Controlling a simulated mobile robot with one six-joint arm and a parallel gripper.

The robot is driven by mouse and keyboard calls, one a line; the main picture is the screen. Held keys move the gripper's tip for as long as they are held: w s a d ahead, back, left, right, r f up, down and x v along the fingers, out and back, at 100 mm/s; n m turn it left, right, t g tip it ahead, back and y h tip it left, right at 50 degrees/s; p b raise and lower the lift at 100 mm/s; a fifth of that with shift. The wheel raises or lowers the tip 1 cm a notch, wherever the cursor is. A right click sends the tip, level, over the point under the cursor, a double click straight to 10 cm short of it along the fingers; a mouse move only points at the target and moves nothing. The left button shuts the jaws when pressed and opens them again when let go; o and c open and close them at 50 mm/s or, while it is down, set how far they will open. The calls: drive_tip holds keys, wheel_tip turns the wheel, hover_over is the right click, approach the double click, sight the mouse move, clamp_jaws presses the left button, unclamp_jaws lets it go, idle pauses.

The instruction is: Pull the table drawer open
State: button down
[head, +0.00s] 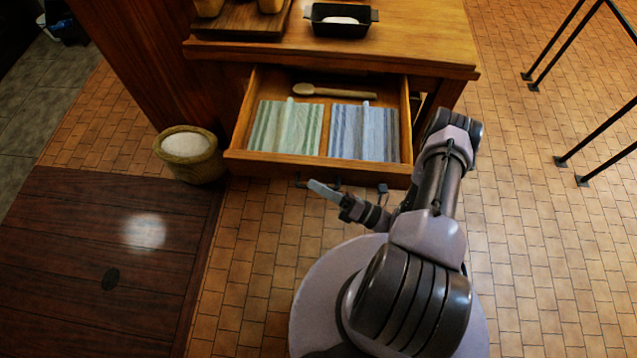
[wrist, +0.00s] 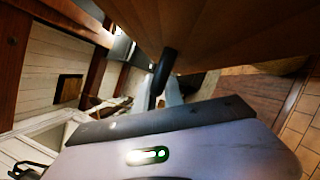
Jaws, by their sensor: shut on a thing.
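The table drawer (head: 260,163) is pulled well out from the wooden table (head: 425,61). Inside lie a green striped cloth (head: 287,128), a blue striped cloth (head: 363,132) and a wooden spoon (head: 335,92). My gripper (head: 322,186) is at the drawer's front, shut on its dark handle (wrist: 164,70). In the wrist view the drawer's wood fills the upper part, with the handle's post coming down toward my gripper.
A basket of white contents (head: 187,146) stands on the floor just left of the drawer. A black dish (head: 341,20) and a wooden board (head: 240,18) sit on the table. Thin black metal legs (head: 598,131) stand at right. The tiled floor between is clear.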

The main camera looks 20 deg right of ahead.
drive_tip(key=c, duration=1.5)
unclamp_jaws()
drive_tip(key=shift+o, duration=0.2)
drive_tip(key=v, duration=1.7)
drive_tip(key=shift+s+p, duration=0.2)
drive_tip(key=shift+p, duration=0.2)
drive_tip(key=shift+d, duration=0.2)
